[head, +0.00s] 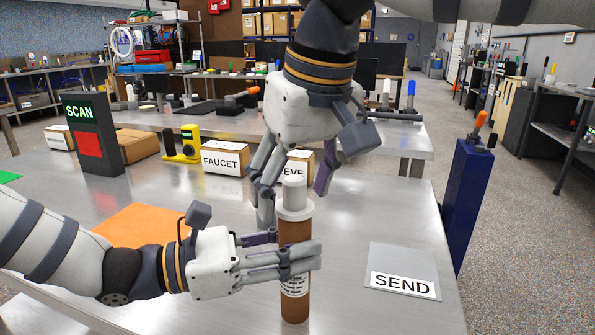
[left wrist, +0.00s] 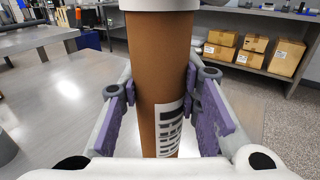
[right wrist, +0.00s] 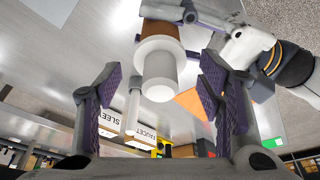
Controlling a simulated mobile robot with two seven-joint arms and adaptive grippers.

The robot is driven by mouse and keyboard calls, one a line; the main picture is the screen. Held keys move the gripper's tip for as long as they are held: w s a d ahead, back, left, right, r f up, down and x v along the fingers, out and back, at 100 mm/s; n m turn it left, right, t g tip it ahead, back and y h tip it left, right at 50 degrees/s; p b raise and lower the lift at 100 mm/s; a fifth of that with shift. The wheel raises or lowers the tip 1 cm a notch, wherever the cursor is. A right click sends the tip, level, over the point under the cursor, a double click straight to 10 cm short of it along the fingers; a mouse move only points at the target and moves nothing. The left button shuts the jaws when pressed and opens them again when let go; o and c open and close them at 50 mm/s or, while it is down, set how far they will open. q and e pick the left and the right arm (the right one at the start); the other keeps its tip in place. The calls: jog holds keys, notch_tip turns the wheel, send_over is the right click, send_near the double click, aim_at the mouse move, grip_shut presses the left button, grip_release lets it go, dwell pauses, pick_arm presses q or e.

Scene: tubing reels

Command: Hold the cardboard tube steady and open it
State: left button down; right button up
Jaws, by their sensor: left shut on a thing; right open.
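The brown cardboard tube (head: 295,235) stands upright on the metal table, with a printed label low on its side. Its white cap (head: 294,205) has a wide rim and a narrower knob on top. My left gripper (head: 290,262) is shut around the tube's middle, below the cap; the left wrist view shows its pads against both sides of the tube (left wrist: 162,60). My right gripper (head: 294,195) points down from above and is open, fingers on either side of the cap's knob. In the right wrist view the cap (right wrist: 158,75) lies between the spread fingers, apart from both.
A grey SEND pad (head: 402,272) lies right of the tube. An orange mat (head: 140,225) lies left under my left arm. A FAUCET box (head: 225,160), a yellow device (head: 188,143) and a dark SCAN stand (head: 92,135) are behind. A blue post (head: 466,200) stands at the right edge.

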aim_at(295, 178)
jog(key=c, duration=1.3)
jog(key=shift+c, duration=0.2)
jog(key=shift+r, duration=0.15)
jog(key=shift+r, duration=1)
jog(key=shift+r, duration=2)
pick_arm(q)
jog(key=c, duration=1.1)
grip_release()
